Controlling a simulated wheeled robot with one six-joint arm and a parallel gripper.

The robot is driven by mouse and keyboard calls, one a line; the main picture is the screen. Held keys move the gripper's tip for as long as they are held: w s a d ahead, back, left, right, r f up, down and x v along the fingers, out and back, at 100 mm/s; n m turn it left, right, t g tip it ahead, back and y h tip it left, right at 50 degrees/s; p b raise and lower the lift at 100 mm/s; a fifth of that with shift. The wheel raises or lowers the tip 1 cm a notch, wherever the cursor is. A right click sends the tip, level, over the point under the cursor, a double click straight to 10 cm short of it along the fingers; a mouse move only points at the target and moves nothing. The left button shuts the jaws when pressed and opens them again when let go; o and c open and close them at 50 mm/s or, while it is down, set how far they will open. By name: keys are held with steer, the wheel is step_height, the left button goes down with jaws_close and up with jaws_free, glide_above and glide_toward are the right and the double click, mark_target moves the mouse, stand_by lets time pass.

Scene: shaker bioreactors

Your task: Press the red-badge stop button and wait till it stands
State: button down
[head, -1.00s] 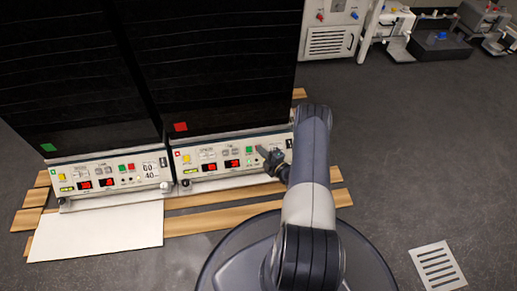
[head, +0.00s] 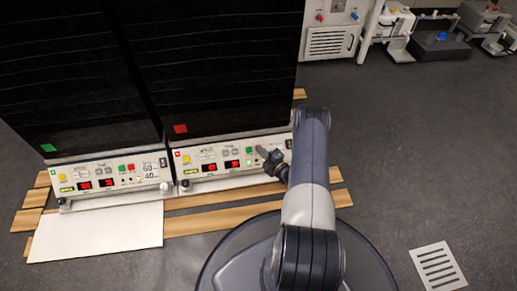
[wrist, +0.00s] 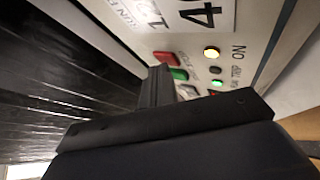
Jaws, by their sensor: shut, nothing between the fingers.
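The red-badge shaker is the right one of two dark-hooded units, with a red square badge (head: 180,128) above its white control panel (head: 215,178). In the wrist view, a red button (wrist: 166,57) and a green button (wrist: 179,74) sit side by side on a panel, partly covered by my fingers. My gripper (head: 262,153) is shut and empty in front of the panel's right part. In the wrist view its dark fingers (wrist: 157,75) end close to the red button; I cannot tell whether they touch it. A green lamp (wrist: 217,83) and a yellowish lamp (wrist: 211,52) are lit.
The left shaker carries a green badge (head: 48,148) and has its own similar panel (head: 108,172). Wooden slats (head: 215,220) and a white sheet (head: 95,235) lie in front. A floor grate (head: 437,268) is at right; other equipment (head: 332,25) stands at the back.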

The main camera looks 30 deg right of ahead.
stand_by(0.4)
steer(key=shift+s+a+r+p, duration=0.1)
steer(key=shift+s+r+p, duration=0.3)
steer(key=shift+s+r, duration=0.15)
steer(key=s+r+p, duration=0.1)
steer(key=s+a+r+p, duration=0.1)
steer(key=s+r+p, duration=0.1)
steer(key=shift+s+r, duration=0.15)
steer(key=shift+s, duration=0.1)
stand_by(0.3)
stand_by(0.5)
steer(key=s+r+p, duration=0.1)
steer(key=s+a+r+p, duration=0.1)
steer(key=p, duration=0.1)
steer(key=shift+s+r, duration=0.25)
steer(key=shift+s, duration=0.15)
stand_by(0.3)
